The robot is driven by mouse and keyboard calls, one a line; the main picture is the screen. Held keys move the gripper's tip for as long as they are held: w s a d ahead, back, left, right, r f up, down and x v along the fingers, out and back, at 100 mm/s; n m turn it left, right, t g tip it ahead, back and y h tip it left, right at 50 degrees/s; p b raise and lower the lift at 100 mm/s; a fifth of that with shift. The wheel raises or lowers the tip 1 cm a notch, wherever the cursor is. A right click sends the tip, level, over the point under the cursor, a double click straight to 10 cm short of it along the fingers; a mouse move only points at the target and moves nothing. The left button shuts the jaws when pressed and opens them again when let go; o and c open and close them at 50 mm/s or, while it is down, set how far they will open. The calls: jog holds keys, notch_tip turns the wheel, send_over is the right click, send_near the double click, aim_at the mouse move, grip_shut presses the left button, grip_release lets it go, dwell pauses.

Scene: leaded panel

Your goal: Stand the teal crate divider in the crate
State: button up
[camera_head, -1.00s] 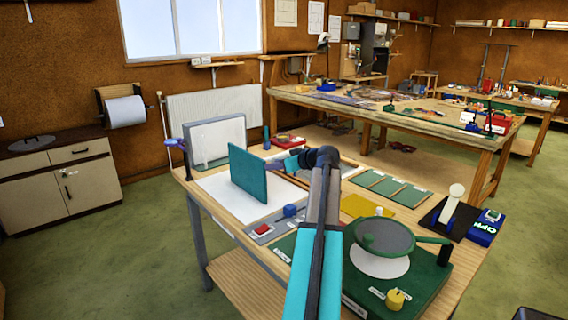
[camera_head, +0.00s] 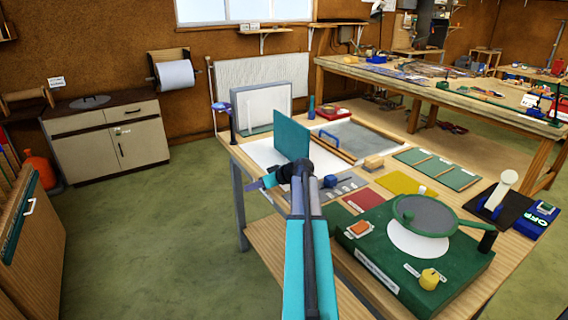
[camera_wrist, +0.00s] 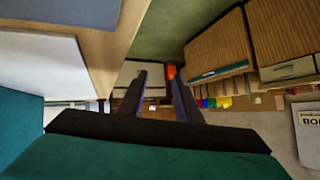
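The teal divider (camera_head: 292,143) stands upright on the white part of the bench in the head view, in front of a grey-white upright frame (camera_head: 262,108). Its lower edge is partly hidden by my arm. My gripper (camera_head: 258,184) is in front and to the left of the divider, apart from it, pointing left past the bench edge. In the wrist view, its two dark fingers (camera_wrist: 163,95) are spread with nothing between them. A teal surface at the left of that view may be the divider. I cannot tell for sure which thing is the crate.
A green base with a round grey disc (camera_head: 428,214) fills the bench's near right. Small blocks and a blue handle lie mid-bench. A cabinet (camera_head: 110,140) is behind; the green floor between is open.

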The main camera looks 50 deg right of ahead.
jog(key=s+a+f+g+y, duration=0.1)
jog(key=a+f+g+y, duration=0.35)
jog(key=a+f, duration=2.1)
jog(key=s+a+f+g+h, duration=0.1)
jog(key=s+a+f+g, duration=0.1)
jog(key=s+a+f, duration=0.3)
jog(key=s+a+f+g+h, duration=0.1)
jog(key=s+a+f+g, duration=0.25)
jog(key=a, duration=0.45)
jog(key=s+a+f+g+h, duration=0.1)
jog(key=s+a+f+g, duration=0.1)
jog(key=s, duration=0.7)
jog(key=s+a+f+g+h, duration=0.2)
jog(key=s+a+f, duration=0.3)
jog(key=s, duration=0.4)
jog(key=s+a+f+n+g+h, duration=0.1)
jog(key=s+a+f, duration=0.3)
jog(key=s, duration=0.6)
jog(key=shift+a+f+g, duration=0.15)
jog(key=shift+a+g, duration=0.15)
jog(key=shift+g, duration=0.5)
